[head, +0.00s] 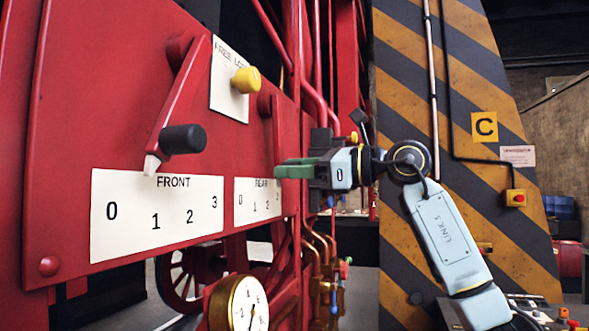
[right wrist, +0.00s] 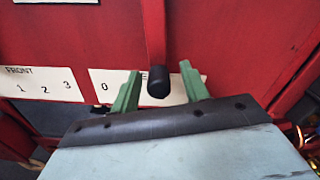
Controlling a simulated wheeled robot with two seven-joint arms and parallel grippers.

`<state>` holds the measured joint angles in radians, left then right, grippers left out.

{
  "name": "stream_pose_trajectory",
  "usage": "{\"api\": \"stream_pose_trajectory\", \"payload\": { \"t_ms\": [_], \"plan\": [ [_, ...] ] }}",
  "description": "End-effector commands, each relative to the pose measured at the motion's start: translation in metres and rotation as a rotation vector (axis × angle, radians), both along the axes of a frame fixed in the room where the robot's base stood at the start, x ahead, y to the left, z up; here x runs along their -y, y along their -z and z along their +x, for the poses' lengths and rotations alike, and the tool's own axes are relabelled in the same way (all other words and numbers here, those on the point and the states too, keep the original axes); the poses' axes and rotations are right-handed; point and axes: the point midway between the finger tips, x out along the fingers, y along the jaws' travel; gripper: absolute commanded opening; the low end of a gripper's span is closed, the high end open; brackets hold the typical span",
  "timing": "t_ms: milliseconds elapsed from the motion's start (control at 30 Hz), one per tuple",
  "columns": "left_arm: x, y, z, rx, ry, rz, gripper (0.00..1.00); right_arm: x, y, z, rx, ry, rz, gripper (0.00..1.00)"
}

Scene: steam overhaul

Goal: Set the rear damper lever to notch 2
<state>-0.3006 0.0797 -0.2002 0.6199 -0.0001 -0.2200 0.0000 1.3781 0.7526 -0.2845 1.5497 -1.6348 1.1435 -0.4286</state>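The rear damper lever (head: 275,125) is a red bar hanging from a pivot on the red panel, above the white REAR plate (head: 258,210) with notch numbers. Its lower end is hidden behind my right gripper (head: 282,168) in the head view. In the right wrist view, the lever (right wrist: 154,35) ends in a black knob (right wrist: 158,88), which lies between the two green fingers of my right gripper (right wrist: 160,69). The fingers are spread, with a gap on each side of the knob. I cannot tell which notch the lever points at. My left gripper is out of view.
The front lever (head: 182,95) with a black knob (head: 183,139) hangs left, above the FRONT plate (head: 135,240). A yellow knob (head: 246,80) sticks out above. A pressure gauge (head: 240,303) and pipes are below. A striped column (head: 400,90) stands right.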

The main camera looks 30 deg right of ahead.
Motion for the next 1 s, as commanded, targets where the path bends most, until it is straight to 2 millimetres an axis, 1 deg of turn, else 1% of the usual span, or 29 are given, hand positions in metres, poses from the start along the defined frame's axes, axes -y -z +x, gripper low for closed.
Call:
{"api": "stream_pose_trajectory", "payload": {
  "t_ms": [233, 367, 467, 800, 1000],
  "plan": [
    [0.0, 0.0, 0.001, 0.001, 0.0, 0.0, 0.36, 0.0, 0.001, 0.0, -0.002, -0.001, -0.002, 0.45],
    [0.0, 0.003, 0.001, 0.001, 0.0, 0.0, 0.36, 0.005, 0.002, -0.006, -0.002, 0.0, -0.001, 0.45],
    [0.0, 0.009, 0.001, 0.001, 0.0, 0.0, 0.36, 0.017, 0.003, -0.017, 0.0, 0.002, -0.002, 0.45],
    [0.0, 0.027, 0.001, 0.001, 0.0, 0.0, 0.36, 0.068, 0.003, -0.073, -0.001, 0.004, -0.002, 0.45],
    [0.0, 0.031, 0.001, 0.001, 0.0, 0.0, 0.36, 0.086, 0.001, -0.093, -0.001, 0.002, -0.001, 0.45]
  ]
}}
